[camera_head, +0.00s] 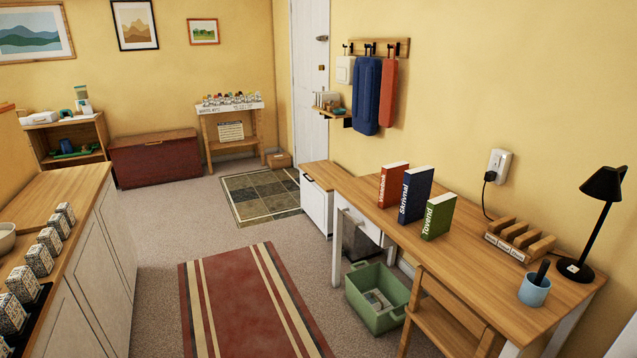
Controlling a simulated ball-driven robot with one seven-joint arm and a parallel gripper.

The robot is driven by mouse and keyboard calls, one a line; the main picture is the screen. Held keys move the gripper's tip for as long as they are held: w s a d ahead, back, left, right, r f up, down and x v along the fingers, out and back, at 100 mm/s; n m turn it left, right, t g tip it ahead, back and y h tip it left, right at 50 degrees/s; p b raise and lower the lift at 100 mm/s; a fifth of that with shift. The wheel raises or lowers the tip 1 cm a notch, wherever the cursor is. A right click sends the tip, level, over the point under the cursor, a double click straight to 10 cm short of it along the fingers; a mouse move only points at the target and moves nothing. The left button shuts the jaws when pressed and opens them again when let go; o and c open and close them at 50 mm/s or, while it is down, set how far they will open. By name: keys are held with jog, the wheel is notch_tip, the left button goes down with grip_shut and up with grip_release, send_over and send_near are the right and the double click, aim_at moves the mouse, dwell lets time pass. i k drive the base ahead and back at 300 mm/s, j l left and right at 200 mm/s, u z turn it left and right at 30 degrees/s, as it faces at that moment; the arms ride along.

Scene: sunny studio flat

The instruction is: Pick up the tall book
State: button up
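Three books stand upright in a row on the wooden desk (470,258) at the right. The blue book (415,195), lettered "Skrivnal", is in the middle and looks the tallest. The red book (393,185) stands behind it to the left. The green book (438,217), lettered "Tovend", stands in front of it to the right and looks the shortest. The books look slightly apart from each other. My gripper is not in view.
A wooden rack (520,240), a black lamp (602,190) and a blue cup (534,289) stand right of the books. A green crate (376,312) and a stool (440,320) are at the desk's front. A striped rug (250,305) lies on open floor between the desk and the left counter (60,190).

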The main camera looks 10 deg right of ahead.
aim_at(417, 182)
jog(key=i+j, duration=0.15)
jog(key=i, duration=0.45)
jog(key=i+j, duration=0.1)
jog(key=i, duration=0.55)
jog(key=i+j+u, duration=0.1)
jog(key=i, duration=0.5)
